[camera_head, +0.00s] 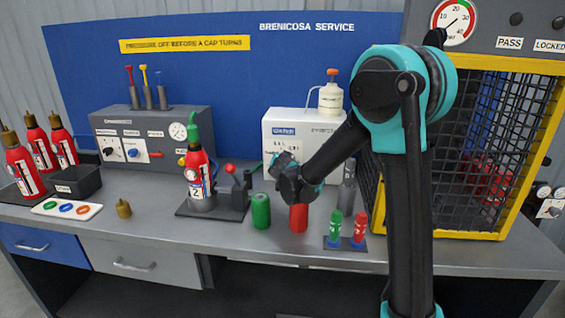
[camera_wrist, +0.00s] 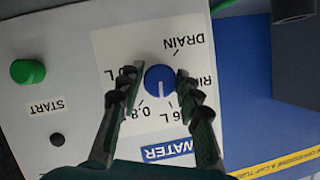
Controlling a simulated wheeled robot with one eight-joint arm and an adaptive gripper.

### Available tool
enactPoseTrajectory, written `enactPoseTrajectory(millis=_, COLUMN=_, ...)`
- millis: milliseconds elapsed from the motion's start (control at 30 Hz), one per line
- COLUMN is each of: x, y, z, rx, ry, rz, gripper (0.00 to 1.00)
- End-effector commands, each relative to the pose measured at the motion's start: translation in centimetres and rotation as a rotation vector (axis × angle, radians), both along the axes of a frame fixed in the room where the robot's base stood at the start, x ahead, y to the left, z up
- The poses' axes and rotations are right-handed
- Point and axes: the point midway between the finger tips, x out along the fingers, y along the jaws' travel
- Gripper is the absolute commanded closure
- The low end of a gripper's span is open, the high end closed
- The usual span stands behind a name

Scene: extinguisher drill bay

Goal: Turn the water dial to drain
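The water dial (camera_wrist: 160,81) is a round blue knob on a white panel, seen upside down in the wrist view. Its white pointer line faces the lower edge of the picture, toward the litre marks and away from the DRAIN label (camera_wrist: 188,37) at upper right. My gripper (camera_wrist: 159,72) has one finger on each side of the dial. The fingers are parted and very close to the knob; I cannot tell whether they touch it. In the head view my gripper (camera_head: 287,172) is at the front of the white water unit (camera_head: 288,122), and the dial is hidden.
A green START button (camera_wrist: 27,71) is on the same panel. Below my gripper in the head view stand a green cylinder (camera_head: 261,210) and a red cylinder (camera_head: 298,218). A yellow-framed cage (camera_head: 548,120) stands at right. An extinguisher (camera_head: 197,175) stands at left.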

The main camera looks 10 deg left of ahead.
Motion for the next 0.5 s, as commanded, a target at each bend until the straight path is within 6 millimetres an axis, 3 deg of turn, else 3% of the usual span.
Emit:
enactPoseTrajectory(millis=33, x=-0.01, y=0.0, z=0.0, rx=0.0, ry=0.0, rz=0.0, gripper=0.75)
enactPoseTrajectory(millis=233, x=-0.01, y=0.0, z=0.0, rx=0.0, ry=0.0, rz=0.0, gripper=0.98)
enactPoseTrajectory(millis=500, x=-0.02, y=0.04, z=0.01, rx=-0.031, ry=0.001, rz=0.0, gripper=0.98)
